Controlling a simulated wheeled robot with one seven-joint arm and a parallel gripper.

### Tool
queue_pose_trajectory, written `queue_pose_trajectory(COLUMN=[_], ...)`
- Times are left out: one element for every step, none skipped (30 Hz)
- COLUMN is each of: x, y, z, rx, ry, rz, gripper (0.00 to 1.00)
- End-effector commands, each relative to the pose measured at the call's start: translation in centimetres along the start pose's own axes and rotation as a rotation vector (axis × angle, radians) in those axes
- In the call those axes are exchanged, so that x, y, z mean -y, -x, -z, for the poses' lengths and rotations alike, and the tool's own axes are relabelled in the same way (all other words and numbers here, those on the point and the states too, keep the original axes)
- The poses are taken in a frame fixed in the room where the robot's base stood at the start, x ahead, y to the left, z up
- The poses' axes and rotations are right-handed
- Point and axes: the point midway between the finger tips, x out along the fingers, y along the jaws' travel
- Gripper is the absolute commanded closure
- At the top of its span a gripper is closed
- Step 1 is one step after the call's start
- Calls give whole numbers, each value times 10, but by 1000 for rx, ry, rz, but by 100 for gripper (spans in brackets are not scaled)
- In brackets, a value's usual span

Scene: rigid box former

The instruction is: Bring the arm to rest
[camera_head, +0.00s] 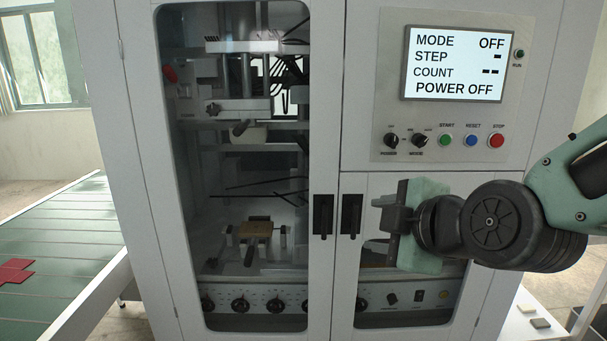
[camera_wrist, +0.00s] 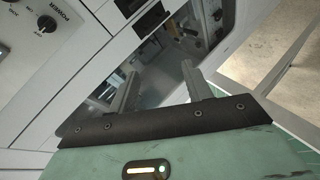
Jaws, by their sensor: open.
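My gripper (camera_wrist: 160,88) is open and empty in the wrist view, its two grey fingers apart. In the head view my arm reaches in from the right, and my wrist is in front of the machine's right door, below the control panel (camera_head: 449,87). The fingertips are hard to make out there. The panel's screen (camera_head: 459,64) reads MODE OFF, STEP and COUNT dashes, and POWER OFF. No object is held.
The white machine (camera_head: 325,90) fills the middle, with two closed glass doors and black handles (camera_head: 323,216). A green conveyor (camera_head: 60,240) carrying a red flat piece (camera_head: 15,271) is at left. Small blocks (camera_head: 540,323) lie on a white surface at lower right.

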Motion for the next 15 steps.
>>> queue_pose_trajectory(x=[16,27,41,51,61,75,84,94,106,115,124,135,142,149,158], y=[2,3,6,9,12,17,21,26,32,38,43,51,58,64,73], z=[5,7,10,12,14,15,15,15,15,14,13,10,8,6,2], rx=[-9,-9,-5,3,15,36,56,81,118,150,186,238,281,325,387], ry=[-64,-107,-162,-204,-243,-296,-334,-372,-420,-454,-488,-530,-562,-590,-627], rz=[73,122,186,232,280,341,385,429,484,523,561,606,638,666,697], gripper=[50,50,50,50,50,50,50,50,50,50,50,50,50,50,50])
